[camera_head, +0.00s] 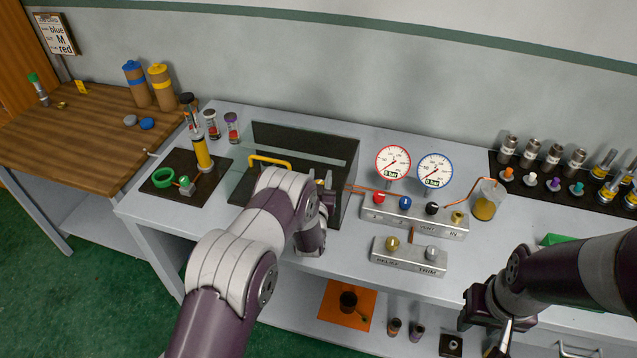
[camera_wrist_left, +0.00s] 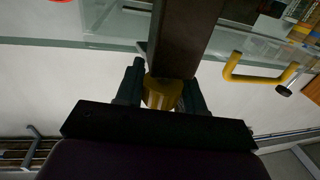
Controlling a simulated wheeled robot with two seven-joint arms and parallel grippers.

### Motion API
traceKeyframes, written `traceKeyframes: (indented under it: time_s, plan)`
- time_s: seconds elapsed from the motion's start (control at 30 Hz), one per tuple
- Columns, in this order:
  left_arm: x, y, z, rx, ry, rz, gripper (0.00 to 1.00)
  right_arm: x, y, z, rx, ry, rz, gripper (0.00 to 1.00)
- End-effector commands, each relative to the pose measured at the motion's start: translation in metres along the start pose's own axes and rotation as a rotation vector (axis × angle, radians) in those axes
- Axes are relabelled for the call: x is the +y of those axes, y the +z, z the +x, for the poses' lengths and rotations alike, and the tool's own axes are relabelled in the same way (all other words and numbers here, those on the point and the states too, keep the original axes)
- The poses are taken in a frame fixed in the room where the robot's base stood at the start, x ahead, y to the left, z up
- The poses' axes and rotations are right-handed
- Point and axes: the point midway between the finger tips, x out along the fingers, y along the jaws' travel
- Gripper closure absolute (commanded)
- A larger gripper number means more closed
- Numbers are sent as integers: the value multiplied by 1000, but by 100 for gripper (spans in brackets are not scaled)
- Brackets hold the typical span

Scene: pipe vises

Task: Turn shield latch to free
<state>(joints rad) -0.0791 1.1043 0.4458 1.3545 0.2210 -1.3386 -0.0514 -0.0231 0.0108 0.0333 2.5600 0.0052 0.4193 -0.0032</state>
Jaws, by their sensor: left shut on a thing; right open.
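The clear shield (camera_head: 215,182) is a glass box with a dark frame on the bench, with a yellow bar handle (camera_head: 270,161). The handle also shows in the left wrist view (camera_wrist_left: 262,79). My left gripper (camera_head: 324,187) is at the right front corner of the shield. In the left wrist view, the fingers (camera_wrist_left: 161,94) are shut on a yellow knob (camera_wrist_left: 162,90), the shield latch, beside a dark frame post (camera_wrist_left: 183,35). The fingers hide most of the knob, so its turn is hard to tell. My right gripper (camera_head: 497,346) is open at the bottom right, apart from the bench fittings.
Right of the shield stand two dial gauges (camera_head: 393,162) and a valve block (camera_head: 415,218) with coloured knobs. A relief and trim block (camera_head: 408,256) sits in front. A copper pipe (camera_head: 365,189) runs close beside my left gripper. A dark mat (camera_head: 170,198) lies to the left.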

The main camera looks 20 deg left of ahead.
Motion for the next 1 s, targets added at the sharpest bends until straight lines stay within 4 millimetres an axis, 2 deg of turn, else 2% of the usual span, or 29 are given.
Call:
traceKeyframes:
  time_s: [0.03,1.0]
  plan:
    - [-1,4,1,3,36,0,92,0,1,10,0,0,0,57]
    - [16,7,-7,3,951,4,92,0,16,130,0,0,0,57]
